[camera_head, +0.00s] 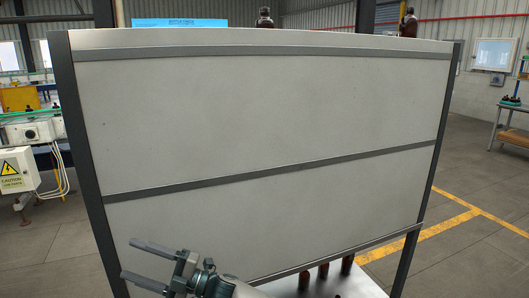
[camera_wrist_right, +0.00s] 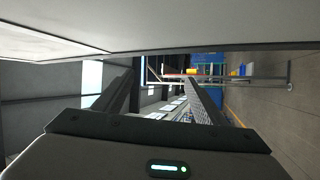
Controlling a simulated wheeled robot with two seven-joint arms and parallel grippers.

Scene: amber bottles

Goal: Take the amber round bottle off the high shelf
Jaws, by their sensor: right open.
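A tall shelf unit with a pale grey panel (camera_head: 270,110) fills the head view. Two dark amber bottles stand at its top edge, one near the middle (camera_head: 265,20) and one toward the right (camera_head: 408,25). Their lower parts are hidden behind the top edge, and I cannot tell which is the round one. My right gripper (camera_head: 133,260) is open and empty in front of the panel's lower left, well below both bottles. In the wrist view its two fingers (camera_wrist_right: 160,90) are spread with nothing between them. My left gripper is not in view.
Several amber bottles (camera_head: 323,270) stand on a low white shelf (camera_head: 365,286) under the panel. Dark posts (camera_head: 80,140) bound the unit. A pale panel (camera_wrist_right: 200,25) lies close along the top of the wrist view. Open floor (camera_head: 470,235) lies at right.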

